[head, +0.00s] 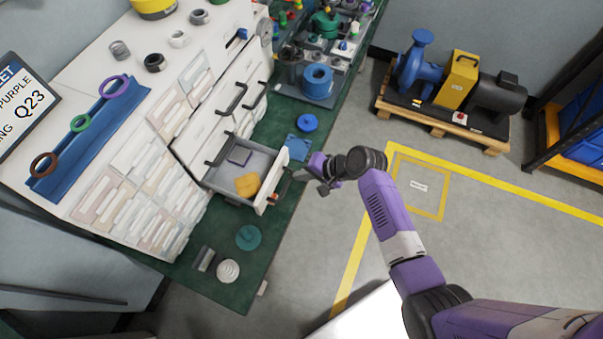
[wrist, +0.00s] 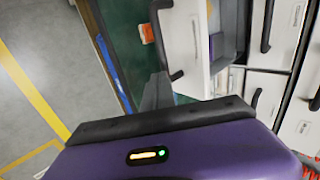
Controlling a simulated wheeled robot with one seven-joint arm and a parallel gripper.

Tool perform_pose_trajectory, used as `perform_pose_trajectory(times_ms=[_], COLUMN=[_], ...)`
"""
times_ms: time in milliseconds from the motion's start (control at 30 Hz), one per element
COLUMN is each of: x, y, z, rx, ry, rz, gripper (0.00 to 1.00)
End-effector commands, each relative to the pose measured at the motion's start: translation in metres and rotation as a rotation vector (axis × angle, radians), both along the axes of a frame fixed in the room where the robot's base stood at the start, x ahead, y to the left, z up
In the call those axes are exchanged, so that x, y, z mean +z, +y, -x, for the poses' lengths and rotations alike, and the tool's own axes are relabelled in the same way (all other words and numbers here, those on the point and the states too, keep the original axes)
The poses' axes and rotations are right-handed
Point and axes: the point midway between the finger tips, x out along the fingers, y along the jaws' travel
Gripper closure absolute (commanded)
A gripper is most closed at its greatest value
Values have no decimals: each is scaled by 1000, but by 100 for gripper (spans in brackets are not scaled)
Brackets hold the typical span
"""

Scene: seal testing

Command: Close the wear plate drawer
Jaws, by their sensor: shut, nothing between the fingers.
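The open drawer (head: 222,187) juts out of the white cabinet over the green bench. My gripper (head: 308,178) is shut and empty, just outside the drawer front. In the wrist view the grey fingers (wrist: 158,92) reach close to the handle's lower end; I cannot tell whether they touch. I cannot read a drawer label.
Other drawers with black handles (head: 235,97) are shut. A blue disc (head: 307,122) and a teal disc (head: 248,237) lie on the green bench (head: 275,215). A pump on a pallet (head: 455,120) stands at the right. The floor (head: 480,200) nearby is clear.

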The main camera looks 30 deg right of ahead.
Motion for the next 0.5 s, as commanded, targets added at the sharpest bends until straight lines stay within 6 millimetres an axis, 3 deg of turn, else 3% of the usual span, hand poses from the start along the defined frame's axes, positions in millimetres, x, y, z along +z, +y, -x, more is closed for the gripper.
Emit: perform_pose_trajectory(times_ms=[500], x=[0], y=[7], z=[-9], rx=[4], ry=[-1], rz=[0], gripper=[100])
